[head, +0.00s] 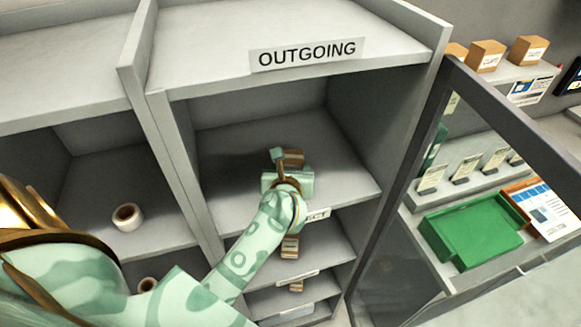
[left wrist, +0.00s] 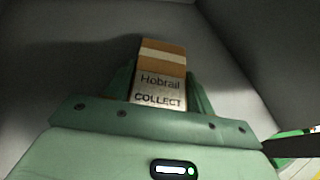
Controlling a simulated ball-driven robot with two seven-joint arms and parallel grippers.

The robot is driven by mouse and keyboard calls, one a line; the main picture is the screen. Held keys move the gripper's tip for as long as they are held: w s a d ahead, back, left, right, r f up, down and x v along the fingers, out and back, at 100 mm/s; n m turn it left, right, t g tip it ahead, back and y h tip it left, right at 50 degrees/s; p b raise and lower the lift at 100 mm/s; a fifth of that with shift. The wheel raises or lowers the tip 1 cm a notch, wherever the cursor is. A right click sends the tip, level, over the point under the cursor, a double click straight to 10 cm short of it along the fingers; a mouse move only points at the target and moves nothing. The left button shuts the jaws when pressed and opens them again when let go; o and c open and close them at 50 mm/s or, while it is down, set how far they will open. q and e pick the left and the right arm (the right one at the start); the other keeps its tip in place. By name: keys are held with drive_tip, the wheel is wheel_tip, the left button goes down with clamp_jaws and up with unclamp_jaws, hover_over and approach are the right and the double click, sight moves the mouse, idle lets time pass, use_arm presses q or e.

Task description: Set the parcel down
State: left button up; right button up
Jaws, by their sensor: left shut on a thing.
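The parcel (head: 293,156) is a small brown box inside the grey compartment below the "OUTGOING" sign (head: 307,54). In the left wrist view the parcel (left wrist: 161,68) shows a pale band and a label reading "Hobrail COLLECT". My green left gripper (head: 287,165) is shut on it, a finger on each side. The gripper hides part of the parcel in the head view. I cannot tell whether the parcel touches the shelf floor (head: 235,185). A shelf-edge label (head: 318,214) ending in "CT" is partly covered by my arm. My right gripper is not in view.
Lower compartments hold small brown items (head: 290,247). A tape roll (head: 127,216) sits in the left compartment. A dark-framed panel (head: 408,165) stands right of the shelves. Beyond it are a green tray (head: 470,228) and several boxes (head: 486,55). The shelf around my gripper is clear.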

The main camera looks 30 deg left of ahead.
use_arm(q)
drive_tip(key=shift+a+f, duration=0.1)
drive_tip(key=shift+f, duration=0.1)
drive_tip(key=o, duration=1.1)
drive_tip(key=shift+s+r, duration=0.1)
drive_tip(key=shift+r, duration=0.15)
drive_tip(key=p+v, duration=0.4)
drive_tip(key=v, duration=0.7)
drive_tip(key=shift+s+r, duration=0.1)
drive_tip(key=shift+s+d, duration=0.25)
drive_tip(key=shift+d, duration=0.05)
